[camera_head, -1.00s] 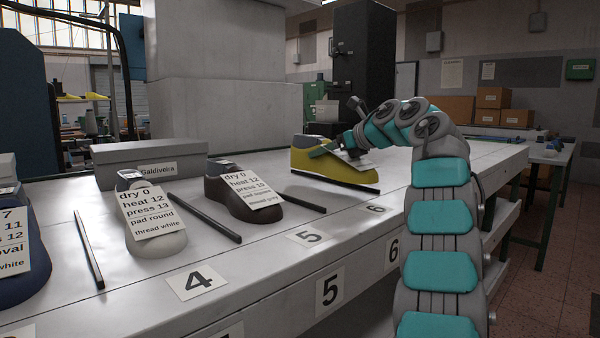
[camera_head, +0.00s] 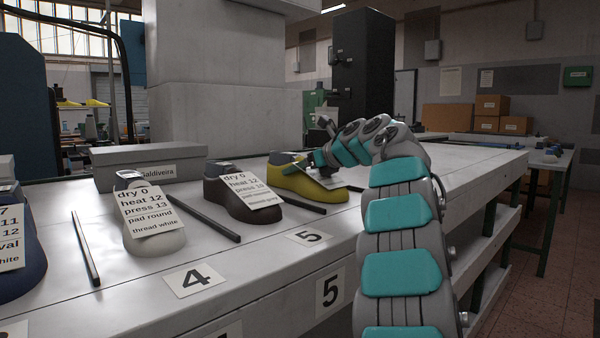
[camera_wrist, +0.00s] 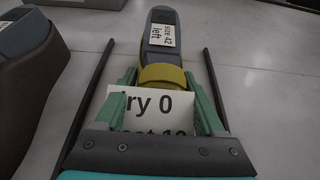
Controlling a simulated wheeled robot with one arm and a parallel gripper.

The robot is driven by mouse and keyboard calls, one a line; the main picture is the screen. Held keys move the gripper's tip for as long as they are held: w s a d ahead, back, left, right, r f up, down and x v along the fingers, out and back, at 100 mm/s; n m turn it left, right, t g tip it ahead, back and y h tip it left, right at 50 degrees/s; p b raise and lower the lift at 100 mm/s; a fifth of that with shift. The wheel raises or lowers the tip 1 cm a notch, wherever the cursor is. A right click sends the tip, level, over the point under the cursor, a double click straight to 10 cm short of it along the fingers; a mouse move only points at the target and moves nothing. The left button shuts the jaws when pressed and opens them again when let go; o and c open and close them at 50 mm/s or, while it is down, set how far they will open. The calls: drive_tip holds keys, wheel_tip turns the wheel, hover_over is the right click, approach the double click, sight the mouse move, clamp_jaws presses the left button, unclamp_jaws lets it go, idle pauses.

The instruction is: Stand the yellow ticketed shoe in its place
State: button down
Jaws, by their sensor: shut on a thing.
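The yellow shoe (camera_head: 308,185) is beyond the brown shoe on the bench, with its white ticket partly hidden by my gripper (camera_head: 318,160). In the wrist view my gripper (camera_wrist: 165,100) has its green fingers on both sides of the yellow shoe (camera_wrist: 163,76), shut on it. The ticket (camera_wrist: 150,106) shows "dry 0", and a small label on the grey top reads "size 42 left". The shoe is between two black rods, the left one (camera_wrist: 93,88) and the right one (camera_wrist: 213,82), touching neither. I cannot tell whether its sole touches the bench.
The brown shoe (camera_head: 226,195) stands left of the yellow one, behind card 5 (camera_head: 309,238). The white shoe (camera_head: 150,242) stands behind card 4 (camera_head: 195,279). A grey box (camera_head: 130,160) is at the back. My arm hides the bench front on the right; beyond it the top is clear.

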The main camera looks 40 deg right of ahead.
idle(0.3)
unclamp_jaws()
drive_tip(key=shift+f, duration=0.1)
wheel_tip(320, 180, up, 5)
hover_over(332, 182)
drive_tip(key=shift+a+f+b, duration=0.1)
drive_tip(key=shift+b, duration=0.35)
wheel_tip(332, 182, up, 4)
drive_tip(key=p, duration=0.3)
drive_tip(key=shift+r+p, duration=0.25)
drive_tip(key=shift+p, duration=0.05)
